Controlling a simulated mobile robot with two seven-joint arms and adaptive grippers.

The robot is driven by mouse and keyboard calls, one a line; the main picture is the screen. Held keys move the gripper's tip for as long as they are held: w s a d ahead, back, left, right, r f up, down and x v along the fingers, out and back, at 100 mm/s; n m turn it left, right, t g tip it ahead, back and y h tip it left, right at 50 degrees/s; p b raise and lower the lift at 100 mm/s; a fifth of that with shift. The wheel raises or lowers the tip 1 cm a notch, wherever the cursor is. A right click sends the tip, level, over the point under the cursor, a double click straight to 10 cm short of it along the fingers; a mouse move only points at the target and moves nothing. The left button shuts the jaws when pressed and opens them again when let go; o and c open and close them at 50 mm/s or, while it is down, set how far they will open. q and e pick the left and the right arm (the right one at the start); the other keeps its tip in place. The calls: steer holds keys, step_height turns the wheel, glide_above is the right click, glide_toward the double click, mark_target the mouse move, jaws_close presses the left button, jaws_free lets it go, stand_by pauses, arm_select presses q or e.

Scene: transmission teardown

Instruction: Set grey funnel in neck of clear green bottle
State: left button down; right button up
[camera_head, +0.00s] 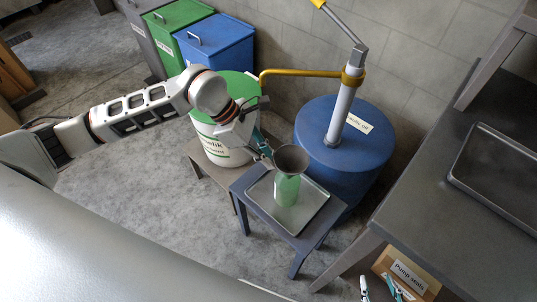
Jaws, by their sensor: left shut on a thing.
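The grey funnel (291,157) is directly above the clear green bottle (286,190), with its wide mouth facing up. Its spout is hidden, so I cannot tell whether it sits inside the neck. The bottle stands upright on a metal tray (316,207) on a small grey stool. My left gripper (268,153) is shut on the funnel at its left side. My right gripper (379,289) is at the bottom edge of the view, with its fingertips apart and nothing between them.
A blue drum (365,150) with a yellow-handled pump stands right behind the stool. A white bucket with a green lid (239,93) stands left of it. A grey workbench (450,215) is at the right, with a cardboard box (407,271) below. Open floor lies left.

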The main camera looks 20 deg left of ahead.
stand_by(0.4)
arm_select(q)
steer(key=c, duration=2)
jaws_free()
steer(key=shift+o, duration=0.2)
steer(key=o, duration=0.5)
steer(key=shift+o, duration=0.2)
steer(key=shift+r, duration=0.1)
step_height(320, 180, up, 7)
steer(key=p, duration=0.4)
arm_select(e)
steer(key=w+r+t, duration=0.1)
steer(key=w+r, duration=0.2)
steer(key=r, duration=0.3)
steer(key=shift+r, duration=0.4)
arm_select(q)
steer(key=shift+d, duration=0.1)
